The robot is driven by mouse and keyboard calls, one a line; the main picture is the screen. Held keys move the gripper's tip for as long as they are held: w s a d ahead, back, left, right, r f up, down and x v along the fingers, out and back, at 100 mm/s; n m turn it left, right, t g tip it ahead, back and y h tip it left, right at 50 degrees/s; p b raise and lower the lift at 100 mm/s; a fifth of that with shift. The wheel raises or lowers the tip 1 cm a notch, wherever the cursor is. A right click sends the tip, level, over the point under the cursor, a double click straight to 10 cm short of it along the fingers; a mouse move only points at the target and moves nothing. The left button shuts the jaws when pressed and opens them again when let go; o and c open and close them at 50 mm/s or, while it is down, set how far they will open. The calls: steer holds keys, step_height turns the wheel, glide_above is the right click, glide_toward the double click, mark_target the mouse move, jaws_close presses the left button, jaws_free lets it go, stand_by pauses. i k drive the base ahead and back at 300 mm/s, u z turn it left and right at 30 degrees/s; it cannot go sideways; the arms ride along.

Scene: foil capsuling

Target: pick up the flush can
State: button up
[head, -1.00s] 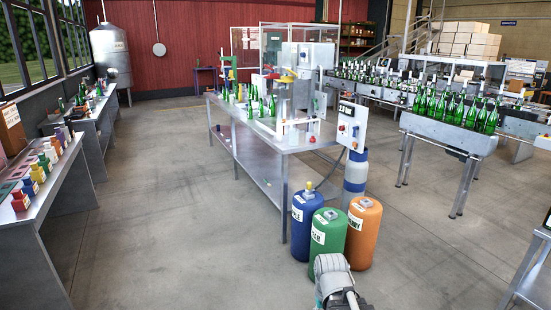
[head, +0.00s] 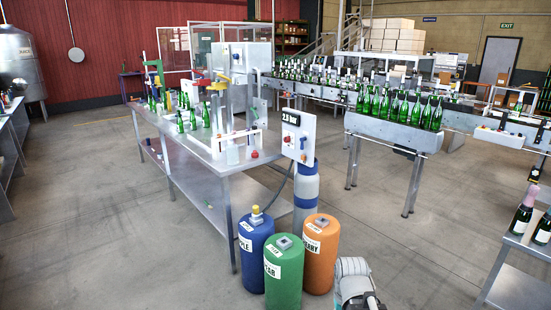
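I cannot single out a flush can by any readable mark. Three upright kegs stand on the floor in front of the steel bench: a blue keg (head: 256,262) with a yellow-topped fitting, a green keg (head: 284,285) labelled PEAR and an orange keg (head: 321,268). A grey cylinder with a blue band (head: 306,188) stands behind them. Part of my own arm shows at the bottom edge, right of the orange keg in the picture. My gripper's fingers are not in view.
The steel bench (head: 190,163) carries green bottles and a filling rig. A conveyor (head: 385,130) with green bottles runs behind at right. A table (head: 518,243) with foil-topped bottles stands at the right edge. The floor (head: 425,240) between is clear.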

mark_target(232, 150)
steer(key=i, duration=1.9)
steer(key=u, duration=0.8)
steer(key=i, duration=0.65)
steer(key=u, duration=1)
steer(key=i, duration=0.5)
steer(key=u, duration=0.15)
